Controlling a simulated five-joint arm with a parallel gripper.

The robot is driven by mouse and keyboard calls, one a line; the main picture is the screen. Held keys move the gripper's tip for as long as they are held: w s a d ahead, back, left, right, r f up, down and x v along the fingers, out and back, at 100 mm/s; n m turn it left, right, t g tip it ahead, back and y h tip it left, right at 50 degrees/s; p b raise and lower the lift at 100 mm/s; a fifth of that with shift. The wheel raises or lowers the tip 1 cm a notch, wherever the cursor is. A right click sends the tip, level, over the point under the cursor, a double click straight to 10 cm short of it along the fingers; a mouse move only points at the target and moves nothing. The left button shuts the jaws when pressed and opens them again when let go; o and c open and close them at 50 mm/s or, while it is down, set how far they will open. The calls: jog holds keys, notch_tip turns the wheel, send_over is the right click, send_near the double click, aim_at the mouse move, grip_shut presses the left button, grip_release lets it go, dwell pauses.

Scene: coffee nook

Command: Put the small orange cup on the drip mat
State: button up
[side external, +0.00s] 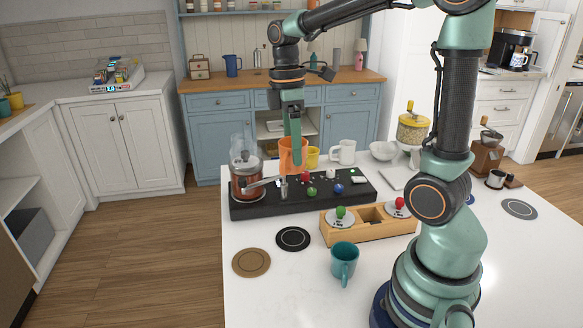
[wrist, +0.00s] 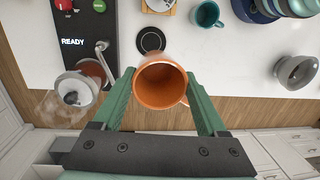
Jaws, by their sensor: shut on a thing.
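The small orange cup (side external: 285,158) is held in my gripper (side external: 293,157), above the black machine base. In the wrist view the cup (wrist: 162,88) sits between both green fingers of my gripper (wrist: 158,80). Its open mouth faces the camera and its handle is at the right. The inside looks empty. A round black mat with a pale ring (side external: 293,238) lies flat on the white counter, apart from the cup. It also shows in the wrist view (wrist: 151,39). I cannot tell for certain which round mat is the drip mat.
A brown round mat (side external: 251,262) and a teal mug (side external: 344,262) lie near the black mat. A glass pot (side external: 246,180) stands on the black base (side external: 262,207). A wooden holder (side external: 348,232) stands in front. A grey round mat (side external: 519,208) is far right.

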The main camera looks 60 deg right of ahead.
notch_tip(320, 180, down, 20)
jog(key=shift+r, duration=0.2)
jog(key=shift+f, duration=0.15)
dwell(0.4)
jog(key=o, duration=1.4)
